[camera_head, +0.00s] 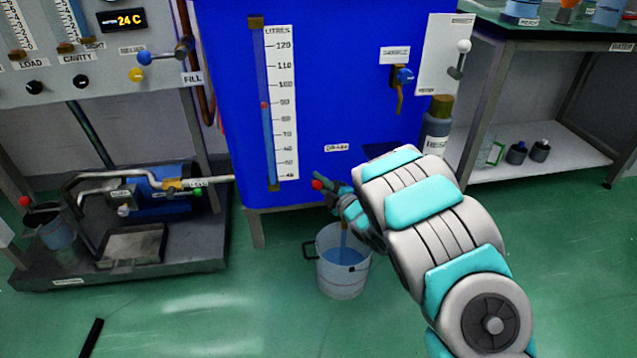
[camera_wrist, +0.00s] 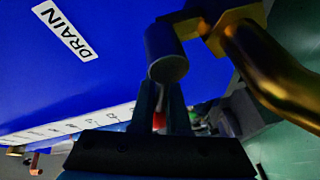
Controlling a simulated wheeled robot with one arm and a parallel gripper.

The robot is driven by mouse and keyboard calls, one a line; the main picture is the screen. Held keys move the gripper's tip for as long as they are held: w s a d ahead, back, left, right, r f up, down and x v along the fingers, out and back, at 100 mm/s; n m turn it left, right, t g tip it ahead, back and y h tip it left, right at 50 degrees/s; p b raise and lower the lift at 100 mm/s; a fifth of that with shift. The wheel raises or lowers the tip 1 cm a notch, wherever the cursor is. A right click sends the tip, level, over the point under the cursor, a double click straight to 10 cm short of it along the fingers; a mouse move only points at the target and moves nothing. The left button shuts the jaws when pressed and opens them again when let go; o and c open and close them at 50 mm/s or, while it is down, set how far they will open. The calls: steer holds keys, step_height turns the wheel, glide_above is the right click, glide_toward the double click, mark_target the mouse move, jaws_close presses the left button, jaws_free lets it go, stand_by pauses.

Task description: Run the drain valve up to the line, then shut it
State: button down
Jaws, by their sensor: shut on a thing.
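The blue tank (camera_head: 350,90) has a drain valve low on its front, under a DRAIN label (camera_head: 336,148). My gripper (camera_head: 340,197) is at this valve; a red tip (camera_head: 317,184) shows beside it. In the wrist view my gripper (camera_wrist: 165,105) is shut on the grey valve handle (camera_wrist: 166,58), with the brass drain pipe (camera_wrist: 270,65) to the right. A translucent bucket (camera_head: 342,285) holding blue liquid stands beneath the brass spout. The tank's sight gauge (camera_head: 267,140) carries a red marker near 90.
A low skid with pipes and a tray (camera_head: 130,245) stands left. A bench (camera_head: 550,35) with a lower shelf stands right. The green floor around the bucket is clear.

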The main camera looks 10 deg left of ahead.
steer(key=shift+d+r+m+t+y+p, duration=0.1)
steer(key=shift+r+m+t+y+p, duration=0.2)
steer(key=shift+r+m, duration=0.45)
steer(key=shift+f+m, duration=0.2)
steer(key=shift+m, duration=0.05)
steer(key=c, duration=0.9)
jaws_free()
steer(key=shift+d, duration=0.1)
steer(key=shift+p+v, duration=0.3)
steer(key=shift+v, duration=3.55)
